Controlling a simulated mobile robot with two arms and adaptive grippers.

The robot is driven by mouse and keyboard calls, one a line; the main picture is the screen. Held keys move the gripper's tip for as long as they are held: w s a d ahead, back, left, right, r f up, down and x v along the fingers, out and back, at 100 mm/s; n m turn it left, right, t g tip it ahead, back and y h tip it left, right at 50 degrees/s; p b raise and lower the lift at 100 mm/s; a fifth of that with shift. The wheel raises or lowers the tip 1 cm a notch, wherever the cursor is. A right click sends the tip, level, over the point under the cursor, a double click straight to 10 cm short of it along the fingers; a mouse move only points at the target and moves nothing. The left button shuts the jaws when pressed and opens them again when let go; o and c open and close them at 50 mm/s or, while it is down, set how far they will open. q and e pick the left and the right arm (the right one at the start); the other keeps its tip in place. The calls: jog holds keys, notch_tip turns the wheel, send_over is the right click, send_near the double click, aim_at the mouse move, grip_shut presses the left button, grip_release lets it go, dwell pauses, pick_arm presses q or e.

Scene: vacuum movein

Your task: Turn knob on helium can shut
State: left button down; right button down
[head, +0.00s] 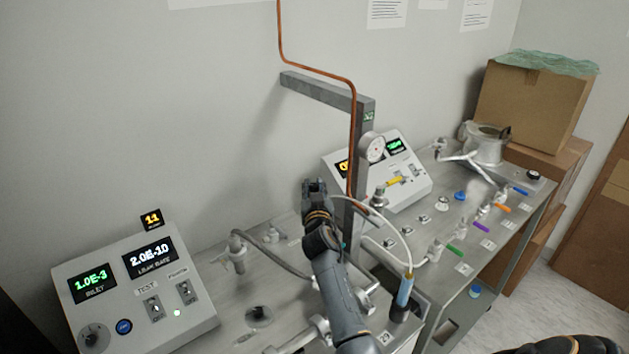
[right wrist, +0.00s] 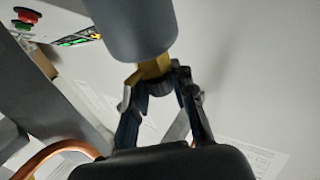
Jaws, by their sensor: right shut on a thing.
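My right gripper (head: 314,188) is in the middle of the head view, beside the grey upright post. In the right wrist view, its fingers (right wrist: 160,82) are closed around a brass-coloured knob (right wrist: 151,68). The knob sits at the end of a grey cylinder (right wrist: 130,25), which looks like the helium can. No label shows on it. The fingers hide part of the knob, so its turned position cannot be told. In the head view the gripper hides the knob. My left gripper is not in view.
A grey post with a top arm (head: 330,92) and a copper tube (head: 352,130) stands close to my right gripper. A leak detector panel (head: 135,290) is at the left. A control box (head: 375,172), valves and hoses crowd the bench at right. Cardboard boxes (head: 530,100) stand behind.

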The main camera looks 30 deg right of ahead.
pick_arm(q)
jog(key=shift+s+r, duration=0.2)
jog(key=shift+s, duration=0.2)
pick_arm(e)
jog(key=c, duration=1.1)
grip_release()
jog(key=shift+w, duration=0.1)
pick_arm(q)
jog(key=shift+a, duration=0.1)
pick_arm(e)
jog(key=v, duration=1.2)
